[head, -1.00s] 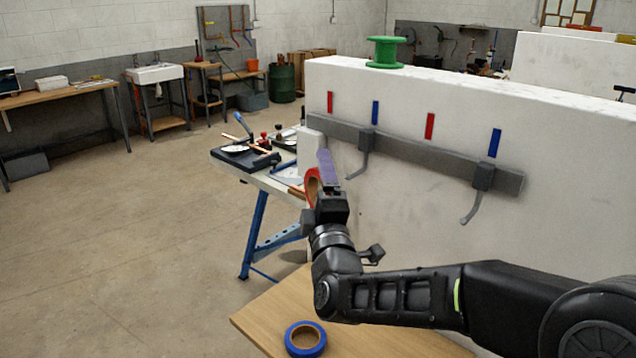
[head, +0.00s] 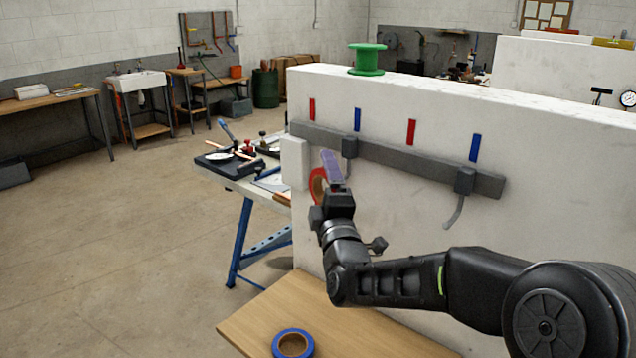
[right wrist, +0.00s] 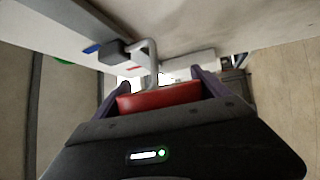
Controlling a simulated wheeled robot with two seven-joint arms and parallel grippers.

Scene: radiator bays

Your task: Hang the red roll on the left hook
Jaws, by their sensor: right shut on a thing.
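My right gripper (head: 331,168) is shut on the red roll (head: 317,187), which stands on edge with its tan core partly showing. The left hook (head: 349,148) is grey and hangs from the rail on the white wall; the fingers cover its lower part in the head view. In the right wrist view the red roll (right wrist: 160,97) lies between the two fingers, and the hook (right wrist: 148,60) comes down just beyond it. I cannot tell whether they touch. The right hook (head: 463,184) is bare. My left gripper is not in view.
A blue roll (head: 293,344) lies on the wooden board (head: 270,310) below. A green spool (head: 367,59) stands on top of the wall. Red and blue marks sit above the grey rail (head: 405,158). A bench (head: 238,187) with tools stands behind left.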

